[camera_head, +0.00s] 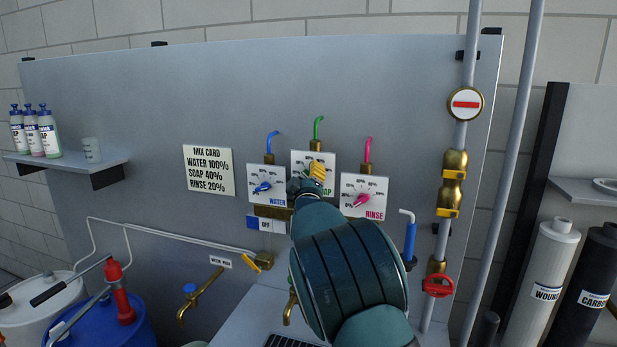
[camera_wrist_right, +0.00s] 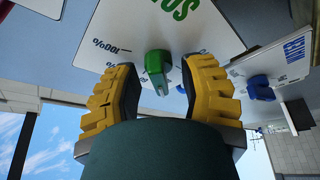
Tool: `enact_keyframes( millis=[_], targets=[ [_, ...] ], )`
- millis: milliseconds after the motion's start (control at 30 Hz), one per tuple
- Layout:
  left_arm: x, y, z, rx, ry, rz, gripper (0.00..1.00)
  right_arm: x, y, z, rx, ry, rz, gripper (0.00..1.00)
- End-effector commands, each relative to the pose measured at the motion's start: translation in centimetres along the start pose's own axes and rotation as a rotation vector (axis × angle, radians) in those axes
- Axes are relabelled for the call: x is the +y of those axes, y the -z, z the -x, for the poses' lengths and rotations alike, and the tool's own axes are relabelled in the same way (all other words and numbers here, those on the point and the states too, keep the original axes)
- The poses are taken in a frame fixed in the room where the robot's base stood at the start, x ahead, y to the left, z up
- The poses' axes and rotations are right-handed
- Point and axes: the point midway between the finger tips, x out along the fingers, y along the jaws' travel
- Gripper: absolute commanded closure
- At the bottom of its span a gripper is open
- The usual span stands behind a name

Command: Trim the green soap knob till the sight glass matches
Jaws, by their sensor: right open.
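The green soap knob (camera_wrist_right: 158,72) shows in the right wrist view on a white SOAP dial plate (camera_wrist_right: 130,28) with a "100%" mark. My right gripper (camera_wrist_right: 160,84) is open, its yellow padded fingers on either side of the knob; I cannot tell whether they touch it. In the head view the right gripper (camera_head: 317,174) covers the knob on the soap plate (camera_head: 300,159). A round gauge with a red bar (camera_head: 465,104) sits on the pipe at right; I cannot tell if it is the sight glass. My left gripper is not in view.
The blue WATER knob (camera_head: 262,188) and pink RINSE knob (camera_head: 361,200) flank the soap plate closely. A mix card (camera_head: 208,171) reads water 100%, soap 40%, rinse 20%. Below are a brass tap (camera_head: 190,300) and blue drum (camera_head: 140,330). A red valve wheel (camera_head: 438,285) is at right.

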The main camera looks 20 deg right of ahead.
Motion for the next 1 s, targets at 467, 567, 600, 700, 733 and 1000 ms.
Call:
enact_keyframes(
  millis=[467,567,600,700,733,1000],
  targets=[
    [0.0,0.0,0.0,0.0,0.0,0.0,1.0,0.1,0.0,0.0,0.001,-0.001,0.0,1.0],
    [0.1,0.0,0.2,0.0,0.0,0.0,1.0,0.2,0.1,0.0,0.001,0.009,0.026,1.0],
    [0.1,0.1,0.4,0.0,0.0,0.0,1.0,0.2,0.1,0.0,0.001,0.024,0.062,1.0],
    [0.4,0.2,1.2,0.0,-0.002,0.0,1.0,0.3,0.3,-0.1,0.002,0.082,0.204,1.0],
    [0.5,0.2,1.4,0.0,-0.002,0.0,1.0,0.3,0.4,-0.1,0.003,0.1,0.249,1.0],
    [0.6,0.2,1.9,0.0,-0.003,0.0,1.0,0.0,0.1,0.0,0.003,0.17,0.423,1.0]
  ],
)
